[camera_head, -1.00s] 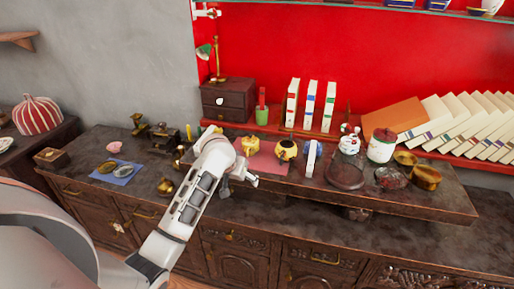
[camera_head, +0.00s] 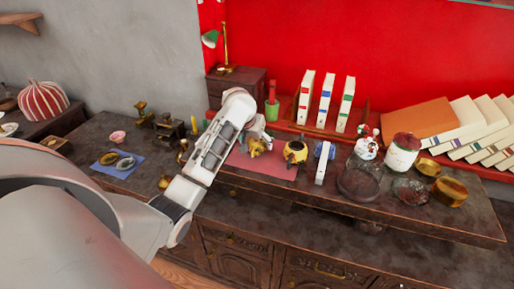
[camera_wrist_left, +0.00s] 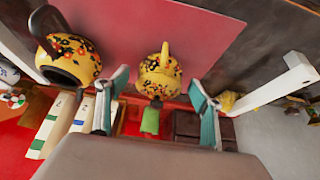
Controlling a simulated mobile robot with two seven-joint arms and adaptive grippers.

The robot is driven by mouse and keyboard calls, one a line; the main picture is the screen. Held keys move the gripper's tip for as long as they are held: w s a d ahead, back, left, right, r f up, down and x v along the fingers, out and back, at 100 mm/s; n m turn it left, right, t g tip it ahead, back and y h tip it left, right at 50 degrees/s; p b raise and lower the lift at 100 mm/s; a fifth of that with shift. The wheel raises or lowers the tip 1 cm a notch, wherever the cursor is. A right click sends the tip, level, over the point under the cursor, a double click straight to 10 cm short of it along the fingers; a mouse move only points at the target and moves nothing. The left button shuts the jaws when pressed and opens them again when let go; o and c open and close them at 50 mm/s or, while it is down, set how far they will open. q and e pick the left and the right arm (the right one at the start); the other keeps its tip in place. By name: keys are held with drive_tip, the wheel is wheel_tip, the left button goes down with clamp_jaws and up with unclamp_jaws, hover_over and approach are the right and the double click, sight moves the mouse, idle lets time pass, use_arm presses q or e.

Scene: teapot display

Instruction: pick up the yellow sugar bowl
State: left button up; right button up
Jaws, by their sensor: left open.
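A small yellow pot with flowers, which looks like the sugar bowl (camera_head: 257,147), stands on the pink mat. In the left wrist view the bowl (camera_wrist_left: 160,76) shows between the two fingers. In the head view my left gripper (camera_head: 260,134) partly covers the bowl. My right gripper is out of view.
The pink mat (camera_head: 274,168) lies on a raised dark shelf. White books (camera_head: 325,100) and a green cup (camera_head: 271,110) stand behind. A white-fronted item (camera_head: 322,165) and a glass dish (camera_head: 358,182) are to the right. The shelf's front edge is clear.

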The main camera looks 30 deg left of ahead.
use_arm(q)
drive_tip(key=shift+x, duration=1.9)
drive_tip(key=c, duration=1.6)
drive_tip(key=shift+r, duration=0.15)
